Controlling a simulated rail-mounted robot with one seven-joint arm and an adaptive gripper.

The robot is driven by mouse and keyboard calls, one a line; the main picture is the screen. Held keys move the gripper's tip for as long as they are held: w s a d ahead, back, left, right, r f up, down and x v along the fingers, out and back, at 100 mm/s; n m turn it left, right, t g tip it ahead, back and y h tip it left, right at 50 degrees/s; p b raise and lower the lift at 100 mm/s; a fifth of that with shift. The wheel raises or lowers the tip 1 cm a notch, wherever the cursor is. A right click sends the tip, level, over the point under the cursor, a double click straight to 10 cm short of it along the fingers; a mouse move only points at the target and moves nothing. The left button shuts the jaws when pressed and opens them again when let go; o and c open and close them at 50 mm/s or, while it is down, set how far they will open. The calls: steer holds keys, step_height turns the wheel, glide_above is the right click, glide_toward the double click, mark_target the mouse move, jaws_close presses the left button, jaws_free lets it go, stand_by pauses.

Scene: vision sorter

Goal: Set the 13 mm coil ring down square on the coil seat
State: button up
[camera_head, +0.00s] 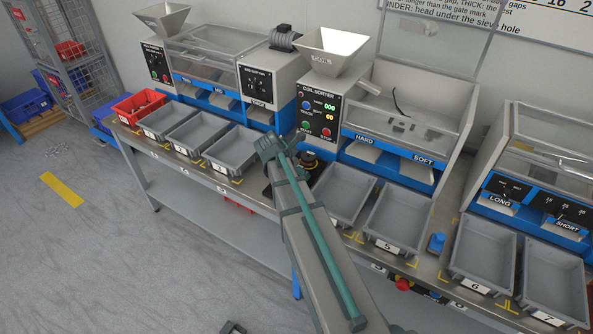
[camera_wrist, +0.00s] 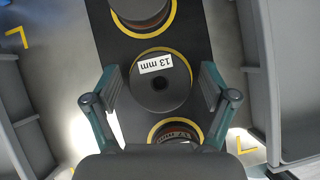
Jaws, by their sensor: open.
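The 13 mm coil ring (camera_wrist: 160,94) shows in the wrist view as a dark grey disc with a small centre hole and a white "13 mm" label. It appears to stand inside a yellow circle on a black strip. My gripper (camera_wrist: 160,78) is open, with one finger on each side of the ring and visible gaps between them. In the head view my arm hides this ring. I cannot pick out the coil seat for certain in either view.
A similar dark piece (camera_wrist: 140,10) stands above the ring in the wrist view, and a 17 mm piece (camera_wrist: 175,133) below, each in a yellow circle. Grey trays (camera_head: 399,217) line the bench front. The coil sorter (camera_head: 318,112) stands behind.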

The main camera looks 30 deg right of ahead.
steer(key=shift+f+b, duration=0.15)
steer(key=shift+b, duration=0.4)
steer(key=shift+a, duration=0.1)
steer(key=v, duration=1)
steer(key=shift+d+r+b, duration=0.2)
steer(key=shift+d+b, duration=0.05)
steer(key=shift+b, duration=0.05)
steer(key=shift+o, duration=0.3)
steer(key=shift+s+a+r, duration=0.2)
steer(key=shift+r, duration=0.15)
